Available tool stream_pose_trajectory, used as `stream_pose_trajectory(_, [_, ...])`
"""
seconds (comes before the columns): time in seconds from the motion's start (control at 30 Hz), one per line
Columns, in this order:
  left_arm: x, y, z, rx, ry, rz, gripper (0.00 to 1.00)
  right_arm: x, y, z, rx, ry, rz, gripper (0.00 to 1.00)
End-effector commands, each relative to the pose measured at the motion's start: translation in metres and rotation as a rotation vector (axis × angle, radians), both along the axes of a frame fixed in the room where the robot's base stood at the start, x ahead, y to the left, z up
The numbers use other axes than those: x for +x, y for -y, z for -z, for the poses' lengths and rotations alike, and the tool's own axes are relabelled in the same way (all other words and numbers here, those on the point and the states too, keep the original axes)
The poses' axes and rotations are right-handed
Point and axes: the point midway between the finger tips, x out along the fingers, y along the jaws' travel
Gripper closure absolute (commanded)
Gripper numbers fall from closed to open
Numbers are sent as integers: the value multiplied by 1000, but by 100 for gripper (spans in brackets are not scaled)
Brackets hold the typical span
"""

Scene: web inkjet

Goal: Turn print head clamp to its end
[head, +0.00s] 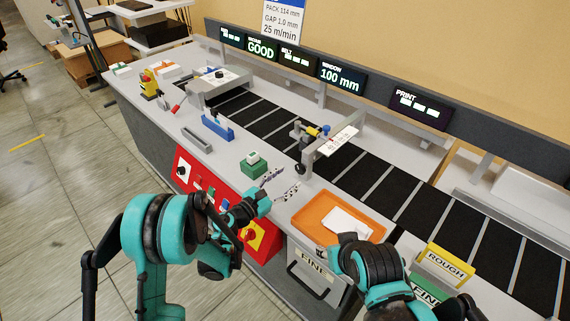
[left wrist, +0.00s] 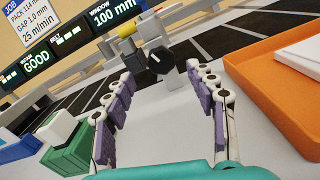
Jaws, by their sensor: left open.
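The print head clamp is a black round knob (head: 301,170) on the near end of the grey print head bracket (head: 328,147) over the belt. In the left wrist view the knob (left wrist: 161,60) shows a pale mark on its face, beside a yellow part (left wrist: 127,47). My left gripper (head: 283,183) is open and empty, above the white counter on the near side of the knob. In the left wrist view its two purple-padded fingers (left wrist: 165,82) are spread, with the knob framed between and beyond their tips, apparently untouched. My right arm shows at lower right, but its gripper does not.
An orange tray (head: 313,221) with white sheets lies to the right of the left gripper. A green block with a white top (head: 253,163) and a blue holder (head: 217,127) stand to the left. The dark belt (head: 350,174) runs behind. The red control panel (head: 205,184) is in front.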

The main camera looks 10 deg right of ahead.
Motion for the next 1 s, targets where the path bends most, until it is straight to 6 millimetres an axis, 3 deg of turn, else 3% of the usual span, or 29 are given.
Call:
stream_pose_trajectory(0.4, [39, 48, 1, 0, -2, 1, 44, 0, 0, 16, 0, 0, 0, 60])
stream_pose_trajectory(0.77, [43, 54, 0, 0, -3, 1, 44, 0, 0, 16, 0, 0, 0, 60])
stream_pose_trajectory(0.97, [43, 53, 0, 0, -3, 1, 94, 0, 0, 16, 0, 0, 0, 60])
stream_pose_trajectory(1.0, [43, 53, 0, 0, -3, 1, 94, 0, 0, 16, 0, 0, 0, 60])
